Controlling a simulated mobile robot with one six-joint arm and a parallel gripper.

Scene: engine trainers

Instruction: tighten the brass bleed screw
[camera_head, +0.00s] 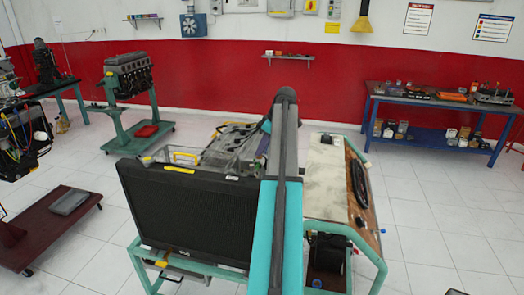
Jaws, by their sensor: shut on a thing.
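I cannot make out the brass bleed screw in the head view. An engine trainer stands in front of me on a green frame (197,266), with a large black radiator (195,212) at its front and engine parts (232,145) behind it. My arm runs up the middle of the picture, across the trainer, and hides part of it. My gripper does not show; the arm covers the area where its end reaches. What the gripper holds is hidden.
The trainer's right side has a panel with a black steering wheel (359,183). A blue workbench (440,105) stands at the back right. An engine on a green stand (129,75) and a dark red trolley (47,230) are at the left.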

